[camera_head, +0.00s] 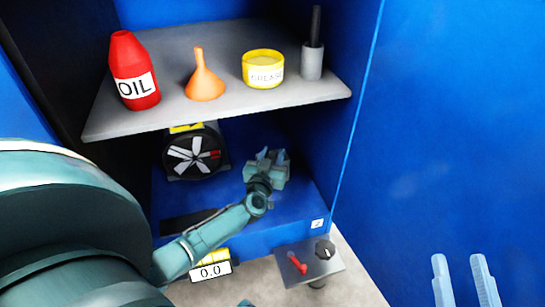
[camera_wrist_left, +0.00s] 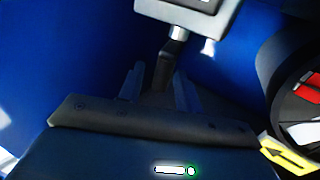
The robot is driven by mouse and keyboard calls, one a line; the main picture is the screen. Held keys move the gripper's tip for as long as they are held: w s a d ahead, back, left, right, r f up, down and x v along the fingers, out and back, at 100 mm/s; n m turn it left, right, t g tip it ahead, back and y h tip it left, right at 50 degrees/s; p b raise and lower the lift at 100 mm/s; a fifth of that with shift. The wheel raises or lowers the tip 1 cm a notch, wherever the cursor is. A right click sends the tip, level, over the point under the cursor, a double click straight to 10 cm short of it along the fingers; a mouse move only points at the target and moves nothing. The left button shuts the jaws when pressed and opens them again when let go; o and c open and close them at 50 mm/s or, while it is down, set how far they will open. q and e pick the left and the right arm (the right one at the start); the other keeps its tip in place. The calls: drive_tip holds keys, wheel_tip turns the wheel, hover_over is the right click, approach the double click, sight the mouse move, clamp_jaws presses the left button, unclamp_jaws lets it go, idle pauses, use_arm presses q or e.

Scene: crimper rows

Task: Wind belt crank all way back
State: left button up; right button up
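In the left wrist view a dark handle (camera_wrist_left: 163,72) on a short silver shaft hangs from a light grey block (camera_wrist_left: 190,14). It may be the belt crank; I cannot tell for sure. My left gripper (camera_wrist_left: 158,88) has its fingers apart on either side of this handle, with no clear contact. In the head view my left gripper (camera_head: 271,154) is inside the blue cabinet under the shelf, to the right of a round spoked wheel, and the handle is not discernible there. My right gripper (camera_head: 463,280) shows two separate, empty fingers at the bottom right.
The spoked wheel (camera_head: 182,164) has a red part. Above, the grey shelf (camera_head: 225,112) holds an oil bottle (camera_head: 132,72), orange funnel (camera_head: 204,82), grease tub (camera_head: 262,70) and a dark-handled item (camera_head: 312,60). A small panel (camera_head: 325,270) with red lever stands below.

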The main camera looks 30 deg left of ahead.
use_arm(q)
drive_tip(key=c, duration=0.5)
clamp_jaws()
drive_tip(key=shift+w+d+r+n+g+y+p, duration=0.15)
drive_tip(key=shift+r+n+g+y+p, duration=0.15)
drive_tip(key=shift+n+y+p, duration=0.35)
drive_tip(key=shift+w+d+f+y+p, duration=0.1)
drive_tip(key=shift+d+y+p, duration=0.1)
drive_tip(key=shift+y+p, duration=0.35)
drive_tip(key=shift+w+d+f+n+g+y+p, duration=0.1)
drive_tip(key=shift+n+g+y+p, duration=0.05)
drive_tip(key=shift+n+g+y, duration=0.3)
drive_tip(key=shift+w+d+f+n+g+y+p, duration=0.15)
drive_tip(key=shift+n+g+y, duration=0.2)
drive_tip(key=shift+n+y, duration=0.2)
use_arm(e)
drive_tip(key=shift+d+f+h, duration=0.25)
drive_tip(key=shift+d+h, duration=0.05)
use_arm(q)
drive_tip(key=shift+a, duration=0.1)
drive_tip(key=o, duration=0.5)
unclamp_jaws()
use_arm(e)
drive_tip(key=shift+r, duration=0.15)
